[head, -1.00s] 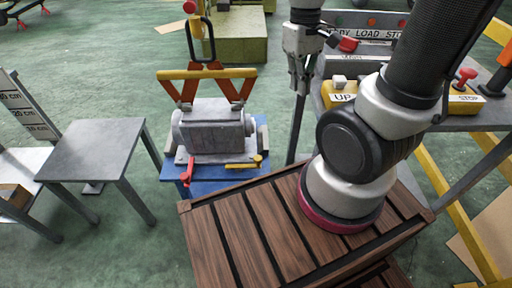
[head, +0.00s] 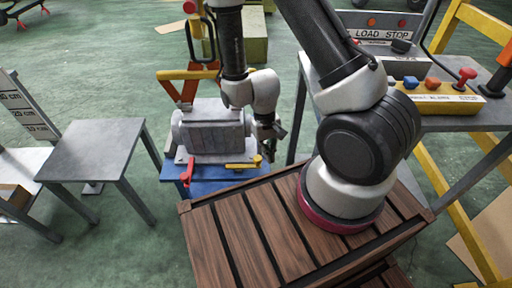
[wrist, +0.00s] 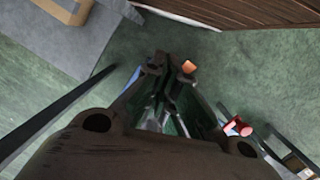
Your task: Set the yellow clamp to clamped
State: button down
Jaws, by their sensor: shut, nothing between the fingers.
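The yellow clamp (head: 240,166) is at the front right of the blue stand, before the grey housing (head: 210,130). Its bar lies roughly level, with a small raised knob at its right end. My gripper (head: 270,150) hangs just right of the housing, close to the knob and slightly above it in the picture. I cannot tell whether it touches. In the wrist view my gripper's fingers (wrist: 168,72) are together with nothing between them. A small orange piece beside the fingertips there cannot be surely identified.
A red clamp (head: 187,172) stands at the stand's front left. A button table (head: 455,120) is at right, a grey table (head: 92,150) at left. A slatted wooden top (head: 235,235) lies in front.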

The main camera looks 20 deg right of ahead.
jog(key=w+f+m+t, duration=0.2)
jog(key=w+t, duration=0.4)
jog(key=w, duration=0.4)
jog(key=shift+w+d+f, duration=0.15)
jog(key=shift+d+f, duration=0.05)
jog(key=shift+d, duration=0.15)
jog(key=x, duration=1)
jog(key=shift+d, duration=0.2)
